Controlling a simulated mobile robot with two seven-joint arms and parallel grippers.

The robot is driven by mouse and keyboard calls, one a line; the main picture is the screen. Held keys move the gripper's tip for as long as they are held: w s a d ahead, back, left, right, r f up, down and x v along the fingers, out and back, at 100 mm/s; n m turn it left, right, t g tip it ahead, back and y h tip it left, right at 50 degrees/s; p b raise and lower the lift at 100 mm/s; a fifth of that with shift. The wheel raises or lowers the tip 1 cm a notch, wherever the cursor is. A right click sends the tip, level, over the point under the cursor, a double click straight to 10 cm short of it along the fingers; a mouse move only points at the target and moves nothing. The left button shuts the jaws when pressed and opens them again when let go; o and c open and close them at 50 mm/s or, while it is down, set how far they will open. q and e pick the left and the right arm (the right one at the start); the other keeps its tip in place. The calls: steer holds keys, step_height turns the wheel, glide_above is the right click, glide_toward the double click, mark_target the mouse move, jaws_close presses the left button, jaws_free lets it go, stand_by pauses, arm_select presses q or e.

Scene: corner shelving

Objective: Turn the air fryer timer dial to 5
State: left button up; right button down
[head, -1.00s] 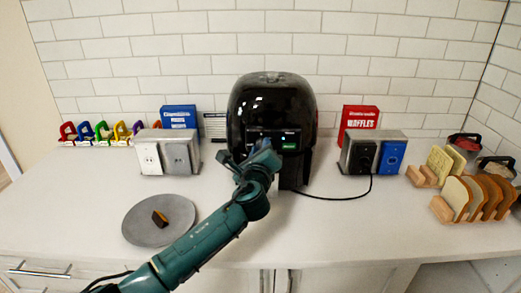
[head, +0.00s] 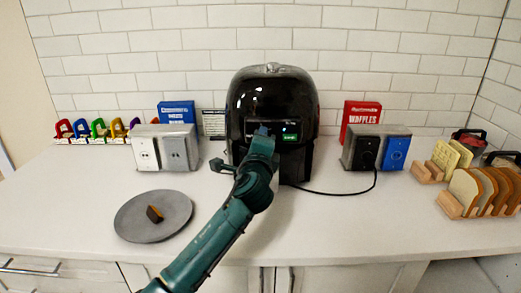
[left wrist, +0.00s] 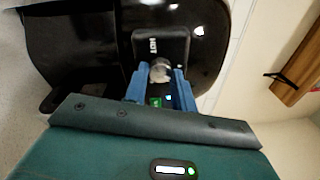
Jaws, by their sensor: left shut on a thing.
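The black air fryer (head: 272,95) stands against the tiled wall in the middle of the counter. Its front has a dark panel with a small green light. In the left wrist view, the silver round timer dial (left wrist: 159,69) sits on the fryer's dark panel (left wrist: 160,42). My left gripper (head: 263,131) is at the front panel and hides the dial in the head view. In the left wrist view, the blue fingers of my left gripper (left wrist: 160,80) are shut on the dial, one on each side. The dial's numbers cannot be read. My right gripper is not in view.
Metal outlet boxes (head: 166,147) and (head: 376,150) flank the fryer, with a blue box (head: 177,112) and a red box (head: 361,115) behind. A black cord (head: 335,193) runs right. A grey plate (head: 154,229) lies front left. Bread slices (head: 466,188) stand at right.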

arm_select(q)
steer(key=n+b, duration=0.3)
steer(key=n, duration=0.2)
steer(key=shift+b, duration=0.35)
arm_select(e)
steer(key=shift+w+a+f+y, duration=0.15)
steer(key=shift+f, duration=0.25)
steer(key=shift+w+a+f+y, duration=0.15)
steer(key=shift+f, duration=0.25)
arm_select(q)
steer(key=shift+n, duration=0.4)
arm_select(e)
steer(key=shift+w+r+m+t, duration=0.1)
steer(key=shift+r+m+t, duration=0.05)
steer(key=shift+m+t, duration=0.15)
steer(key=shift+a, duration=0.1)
arm_select(q)
steer(key=o, duration=1)
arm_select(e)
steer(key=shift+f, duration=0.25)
arm_select(q)
steer(key=shift+s, duration=0.1)
steer(key=s+f+b, duration=0.1)
steer(key=s, duration=1.2)
steer(key=shift+a, duration=0.25)
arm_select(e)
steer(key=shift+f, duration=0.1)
